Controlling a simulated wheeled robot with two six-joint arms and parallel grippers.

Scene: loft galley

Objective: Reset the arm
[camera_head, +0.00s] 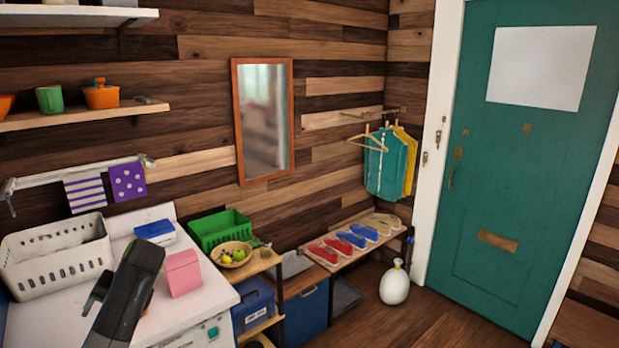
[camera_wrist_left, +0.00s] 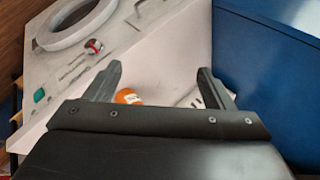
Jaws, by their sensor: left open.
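My left arm rises from the lower left of the head view, in front of the white machine top. My left gripper shows in the left wrist view (camera_wrist_left: 160,88), with its two dark fingers spread apart and nothing held between them. Beyond the fingers, an orange round thing with a white label (camera_wrist_left: 128,97) is partly hidden behind the gripper's base. A white machine front (camera_wrist_left: 65,70) with a round door ring fills the upper left of that view. My right gripper is in neither view.
On the white machine top (camera_head: 215,292) are a white basket (camera_head: 55,262), a pink box (camera_head: 183,273) and a blue-and-white box (camera_head: 155,231). A green crate (camera_head: 218,229) and a fruit bowl (camera_head: 230,254) stand on the shelf beside it. Floor is clear before the green door (camera_head: 490,170).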

